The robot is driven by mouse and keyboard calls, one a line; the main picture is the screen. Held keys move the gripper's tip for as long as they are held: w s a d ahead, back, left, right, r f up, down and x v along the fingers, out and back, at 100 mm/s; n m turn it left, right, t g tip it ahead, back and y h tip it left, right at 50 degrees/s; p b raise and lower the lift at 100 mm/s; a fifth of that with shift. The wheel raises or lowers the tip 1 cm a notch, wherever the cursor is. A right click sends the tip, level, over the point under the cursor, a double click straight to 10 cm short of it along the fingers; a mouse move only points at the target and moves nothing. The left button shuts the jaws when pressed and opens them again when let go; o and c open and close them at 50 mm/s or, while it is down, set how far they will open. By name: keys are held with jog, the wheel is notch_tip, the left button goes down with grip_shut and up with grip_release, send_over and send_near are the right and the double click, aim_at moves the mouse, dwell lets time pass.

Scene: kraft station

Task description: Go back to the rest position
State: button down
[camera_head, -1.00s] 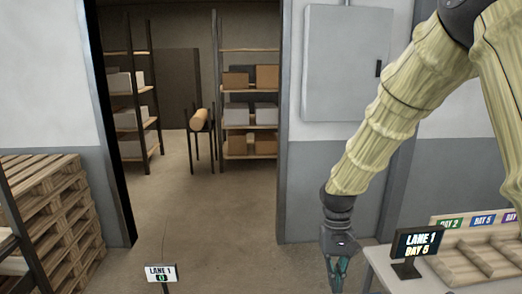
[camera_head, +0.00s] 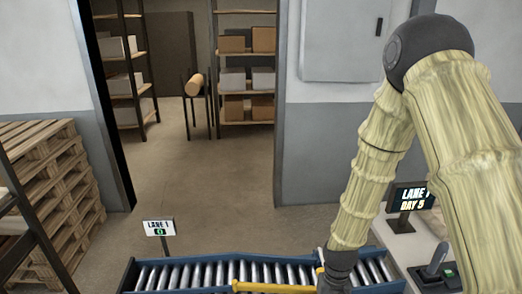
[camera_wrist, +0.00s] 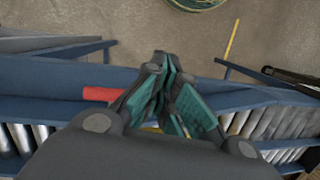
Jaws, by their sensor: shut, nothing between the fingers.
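My gripper (camera_wrist: 168,70) shows in the wrist view with its teal-padded fingers together and nothing held between them. It hangs over the blue edge of a roller conveyor (camera_wrist: 62,82). In the head view my arm comes down from the right, and its dark wrist is at the bottom edge over the same conveyor (camera_head: 145,266). The fingers are out of sight there.
A yellow bar (camera_head: 272,287) lies across the rollers beside my wrist. A red piece (camera_wrist: 102,94) is close by the fingers. A LANE 1 sign (camera_head: 159,227) stands behind the conveyor. A LANE 1 DAY 5 display (camera_head: 408,197) is right, partly behind my arm. Pallets (camera_head: 45,175) are stacked left.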

jog(key=s+d+f+t+b, duration=0.2)
jog(key=s+d+f+b, duration=0.2)
jog(key=s+f, duration=1.9)
jog(key=f+b, duration=0.1)
jog(key=b, duration=0.2)
jog(key=shift+s+h, duration=0.15)
jog(key=shift+h, duration=0.15)
